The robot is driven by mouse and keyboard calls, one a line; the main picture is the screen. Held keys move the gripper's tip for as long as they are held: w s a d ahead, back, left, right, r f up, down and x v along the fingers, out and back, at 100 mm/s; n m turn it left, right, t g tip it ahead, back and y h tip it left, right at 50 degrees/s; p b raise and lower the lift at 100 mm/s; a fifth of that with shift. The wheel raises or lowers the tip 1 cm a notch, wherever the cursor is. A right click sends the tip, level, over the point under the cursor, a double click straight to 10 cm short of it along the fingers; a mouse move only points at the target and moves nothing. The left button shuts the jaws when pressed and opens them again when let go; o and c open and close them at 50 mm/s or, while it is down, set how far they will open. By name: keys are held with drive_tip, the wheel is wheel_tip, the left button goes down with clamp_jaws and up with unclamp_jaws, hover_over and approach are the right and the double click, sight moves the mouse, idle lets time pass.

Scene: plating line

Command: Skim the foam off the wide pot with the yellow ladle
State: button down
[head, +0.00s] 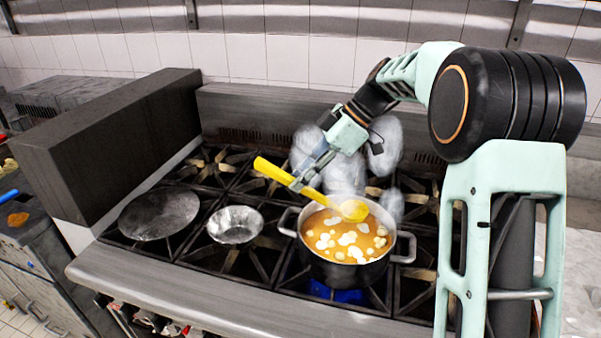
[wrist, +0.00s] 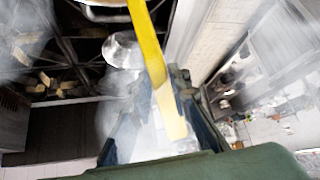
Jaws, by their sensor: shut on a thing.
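The wide pot (head: 343,276) stands on the stove with orange-brown broth in it. Pale foam patches (head: 347,238) float on the broth. My gripper (head: 304,182) is shut on the handle of the yellow ladle (head: 275,171), above the pot's left rim. The ladle's bowl (head: 354,210) is over the far right part of the broth; whether it touches the surface I cannot tell. In the wrist view the yellow ladle (wrist: 147,45) runs between the fingers of my gripper (wrist: 160,115). The ladle's bowl is out of the wrist view.
A small metal bowl (head: 235,225) sits on the burners left of the pot, and it also shows in the wrist view (wrist: 122,50). A round dark plate (head: 159,213) lies further left. Steam (head: 345,172) rises behind the pot. A dark panel (head: 115,135) bounds the stove's left side.

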sight(308, 196)
wheel_tip(308, 196, down, 8)
drive_tip(key=b, duration=0.6)
drive_tip(key=shift+b, duration=0.3)
drive_tip(key=shift+r, duration=0.1)
